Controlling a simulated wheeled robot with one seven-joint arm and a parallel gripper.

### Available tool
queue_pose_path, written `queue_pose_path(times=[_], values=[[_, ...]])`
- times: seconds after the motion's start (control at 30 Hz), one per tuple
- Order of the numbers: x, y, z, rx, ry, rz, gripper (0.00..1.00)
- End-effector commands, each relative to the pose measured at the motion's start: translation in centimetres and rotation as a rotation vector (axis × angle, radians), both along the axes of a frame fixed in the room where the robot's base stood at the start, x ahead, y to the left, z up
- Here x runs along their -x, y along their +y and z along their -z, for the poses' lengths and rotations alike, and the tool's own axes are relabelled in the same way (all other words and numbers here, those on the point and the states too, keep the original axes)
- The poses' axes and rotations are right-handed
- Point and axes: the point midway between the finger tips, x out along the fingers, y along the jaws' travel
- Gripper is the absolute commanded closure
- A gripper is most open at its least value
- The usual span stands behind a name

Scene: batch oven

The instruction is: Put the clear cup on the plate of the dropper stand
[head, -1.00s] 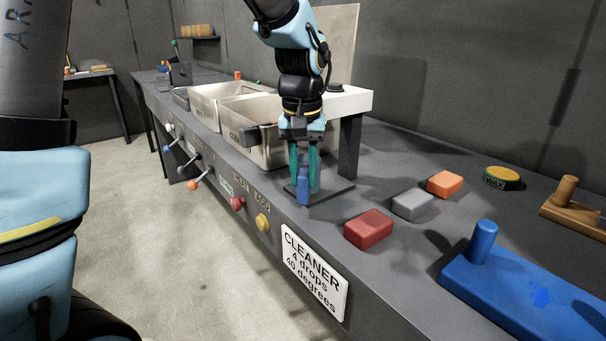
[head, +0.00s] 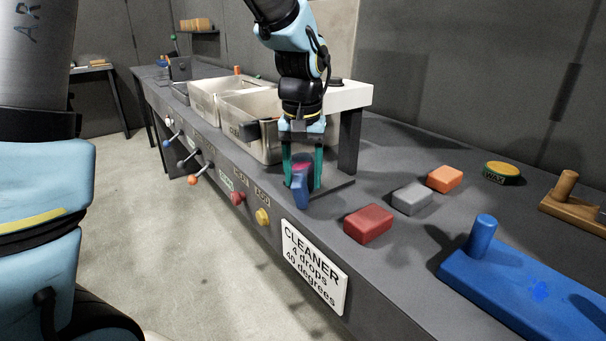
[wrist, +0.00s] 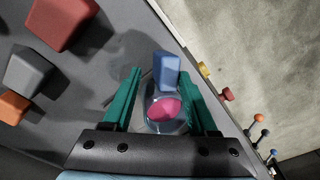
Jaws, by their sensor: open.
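The clear cup (wrist: 165,112) holds pink liquid and has a blue handle (wrist: 166,70). In the head view its handle (head: 300,188) faces the front edge and the pink (head: 302,166) shows above it. My gripper (wrist: 160,74) is open, with one green finger on each side of the cup; it also shows in the head view (head: 302,186).
Red (head: 368,223), grey (head: 412,199) and orange (head: 444,179) blocks lie right of the stand. A blue board with a peg (head: 500,275) lies nearer. Pale basins (head: 255,140) stand behind my gripper. Knobs (head: 262,216) line the bench front.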

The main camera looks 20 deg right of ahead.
Motion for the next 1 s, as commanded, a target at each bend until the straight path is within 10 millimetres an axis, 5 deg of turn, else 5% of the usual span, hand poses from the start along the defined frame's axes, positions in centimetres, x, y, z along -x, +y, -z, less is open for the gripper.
queue_pose_path(times=[0.17, 0.7, 1.0], values=[[0.0, 0.0, -1.1, 0.003, -0.002, 0.000, 0.41], [0.6, 0.4, -11.0, 0.002, -0.001, -0.001, 0.41], [0.8, 0.5, -12.3, 0.000, 0.000, 0.000, 0.41]])
